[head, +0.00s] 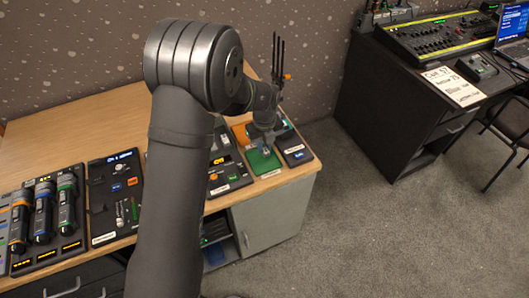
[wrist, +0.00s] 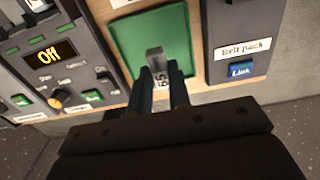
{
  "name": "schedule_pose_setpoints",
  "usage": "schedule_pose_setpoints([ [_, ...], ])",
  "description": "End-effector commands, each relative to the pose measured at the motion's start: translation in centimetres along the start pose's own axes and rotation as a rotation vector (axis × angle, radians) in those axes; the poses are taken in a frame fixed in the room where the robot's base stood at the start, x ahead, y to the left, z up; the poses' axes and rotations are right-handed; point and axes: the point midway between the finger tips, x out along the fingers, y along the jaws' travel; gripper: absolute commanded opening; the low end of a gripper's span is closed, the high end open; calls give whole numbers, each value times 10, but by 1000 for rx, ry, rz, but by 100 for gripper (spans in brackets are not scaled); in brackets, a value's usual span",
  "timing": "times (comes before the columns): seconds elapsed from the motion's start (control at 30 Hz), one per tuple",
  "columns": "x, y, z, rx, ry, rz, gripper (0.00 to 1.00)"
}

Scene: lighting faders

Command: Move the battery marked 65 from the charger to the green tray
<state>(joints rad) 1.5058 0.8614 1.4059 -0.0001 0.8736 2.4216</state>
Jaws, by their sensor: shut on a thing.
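The green tray (wrist: 122,42) lies flat on the wooden table, and it also shows in the head view (head: 263,164). My gripper (wrist: 166,76) is over the green tray's near part, with its two fingers shut on a small grey battery. The battery (wrist: 157,60) shows a pale label with dark digits that look like 65, partly covered by the fingers. I cannot tell whether the battery touches the tray. In the head view my gripper (head: 266,148) is over the tray, and the battery there is too small to make out clearly.
A dark Belt pack panel (wrist: 240,45) stands right of the tray. A device with an orange "Off" display (wrist: 52,53) is on its left. The table's front edge is close to the tray.

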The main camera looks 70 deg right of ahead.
Motion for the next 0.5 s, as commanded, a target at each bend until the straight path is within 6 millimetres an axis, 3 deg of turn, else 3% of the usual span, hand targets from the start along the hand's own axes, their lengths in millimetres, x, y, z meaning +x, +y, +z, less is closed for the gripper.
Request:
schedule_pose_setpoints([
  [0.27,36,0,0,0,2,2,0],
  [0.5,39,0,0,0,0,0,0],
])
